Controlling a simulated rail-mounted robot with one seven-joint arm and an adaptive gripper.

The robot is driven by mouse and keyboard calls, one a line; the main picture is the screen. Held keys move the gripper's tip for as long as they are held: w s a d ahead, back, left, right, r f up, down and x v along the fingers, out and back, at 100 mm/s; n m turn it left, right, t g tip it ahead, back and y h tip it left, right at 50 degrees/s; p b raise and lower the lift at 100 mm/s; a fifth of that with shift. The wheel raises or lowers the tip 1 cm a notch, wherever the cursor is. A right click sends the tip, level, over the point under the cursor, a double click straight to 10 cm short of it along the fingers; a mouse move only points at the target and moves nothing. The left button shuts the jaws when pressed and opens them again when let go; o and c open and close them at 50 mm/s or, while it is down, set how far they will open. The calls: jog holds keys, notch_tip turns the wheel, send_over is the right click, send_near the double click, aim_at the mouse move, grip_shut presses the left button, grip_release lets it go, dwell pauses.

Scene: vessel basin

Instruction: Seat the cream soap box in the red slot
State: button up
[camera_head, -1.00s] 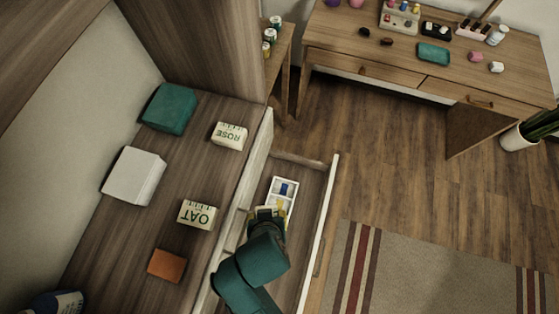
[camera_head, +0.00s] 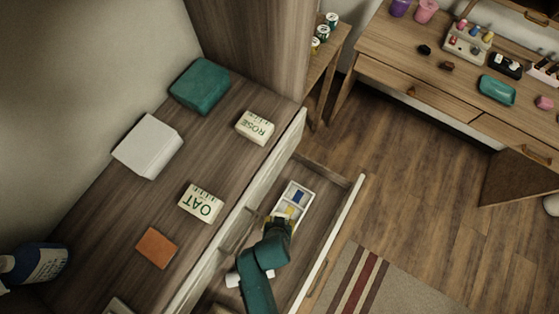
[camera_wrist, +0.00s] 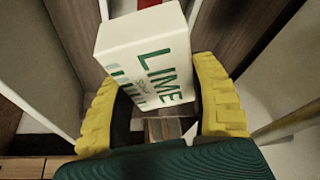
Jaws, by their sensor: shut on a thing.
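A cream box (camera_wrist: 147,55) with green LIME lettering sits tilted between the yellow fingers of my gripper (camera_wrist: 158,92) in the wrist view. The gripper is shut on it. In the head view my gripper (camera_head: 278,226) is over the open drawer, at the near end of a white divided tray (camera_head: 306,191). Blue and yellow patches show in the tray. I cannot make out a red slot; the gripper and arm cover the tray's near part. The held box is mostly hidden in the head view.
The drawer's front wall (camera_head: 335,240) stands right of my arm. On the counter are cream OAT (camera_head: 201,203) and ROSE (camera_head: 255,127) boxes, an orange block (camera_head: 157,248), a white block (camera_head: 148,146) and a teal block (camera_head: 200,86). A white object (camera_head: 234,280) lies beside my arm.

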jog(key=shift+w+f+b, duration=0.1)
jog(key=shift+f+b, duration=0.6)
jog(key=shift+f, duration=2.1)
jog(key=shift+f, duration=0.1)
jog(key=o, duration=1.2)
jog(key=p+v, duration=0.3)
jog(key=v, duration=0.9)
jog(key=shift+p, duration=0.4)
